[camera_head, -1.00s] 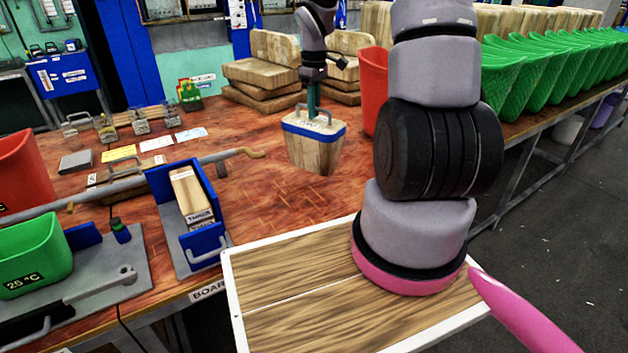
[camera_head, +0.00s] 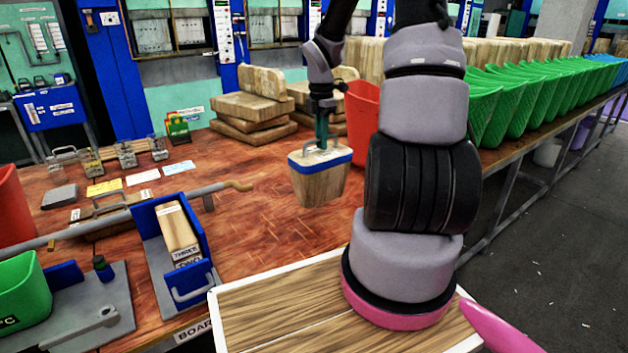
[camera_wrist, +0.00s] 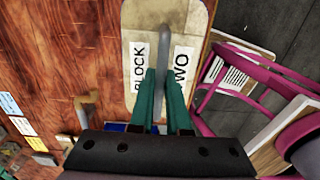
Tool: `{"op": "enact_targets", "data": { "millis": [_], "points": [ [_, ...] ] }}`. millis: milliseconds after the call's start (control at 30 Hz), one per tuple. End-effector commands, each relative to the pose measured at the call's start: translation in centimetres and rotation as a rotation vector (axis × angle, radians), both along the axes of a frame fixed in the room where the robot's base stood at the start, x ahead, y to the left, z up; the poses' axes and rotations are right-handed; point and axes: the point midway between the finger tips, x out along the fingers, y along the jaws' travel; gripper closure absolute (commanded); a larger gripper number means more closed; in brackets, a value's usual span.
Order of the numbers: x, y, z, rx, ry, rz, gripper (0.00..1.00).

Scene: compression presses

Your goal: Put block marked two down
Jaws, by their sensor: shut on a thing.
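Block two (camera_head: 320,180) is a wooden block with a blue band round its upper edge and a metal handle on top. In the head view it hangs upright from my gripper (camera_head: 322,140), over the middle of the red-brown table; its gap to the tabletop is hard to judge. In the wrist view my gripper (camera_wrist: 160,78) has its green fingers shut on the metal handle. The block's top (camera_wrist: 172,18) shows the labels "BLOCK" and "TWO" on either side of the handle. The block's underside is hidden.
A blue holder (camera_head: 198,268) with a wooden block labelled three stands left of the held block. Stacked wooden blocks (camera_head: 250,108) and a red bin (camera_head: 361,110) are behind. A white-edged wooden board (camera_head: 285,310) lies in front. The red-brown tabletop (camera_head: 265,225) has bare room between.

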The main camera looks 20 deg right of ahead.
Motion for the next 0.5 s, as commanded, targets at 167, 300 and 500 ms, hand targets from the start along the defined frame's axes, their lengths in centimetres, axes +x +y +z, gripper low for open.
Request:
{"op": "enact_targets", "data": {
  "millis": [167,300,500],
  "points": [
    [0.1,0.0,-2.6,0.000,0.000,0.000,1.00],
    [0.1,0.0,-3.4,-0.001,-0.001,-0.002,1.00],
    [0.0,0.1,-5.8,0.001,0.001,0.000,1.00]
  ]
}}
